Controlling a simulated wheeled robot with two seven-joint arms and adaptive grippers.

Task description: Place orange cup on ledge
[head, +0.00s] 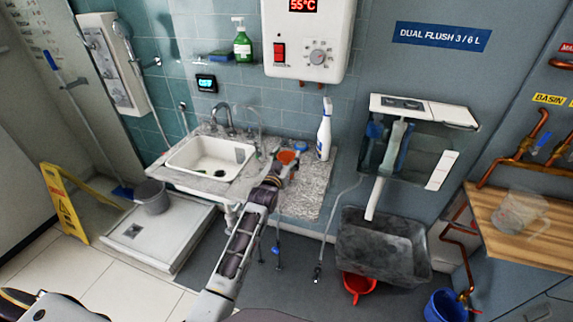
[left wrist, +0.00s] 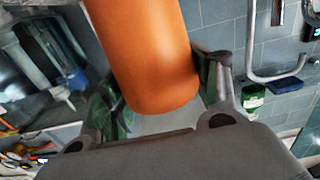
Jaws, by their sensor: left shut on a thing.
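The orange cup (head: 287,157) is between the fingers of my left gripper (head: 284,168), over the grey speckled counter to the right of the sink. In the left wrist view the orange cup (left wrist: 155,55) is large and tilted, with a finger at each side, and my left gripper (left wrist: 160,88) is shut on it. The cup's upper end is cut off by the frame. A narrow ledge (head: 208,64) on the tiled wall above the sink holds a green soap bottle (head: 242,42) and a blue sponge. My right gripper is not in view.
A white spray bottle (head: 324,132) stands on the counter right of the cup. The faucet (head: 222,118) rises behind the white sink (head: 208,157). A water heater (head: 308,38) hangs above the counter. An opened cistern (head: 415,140) is on the wall to the right.

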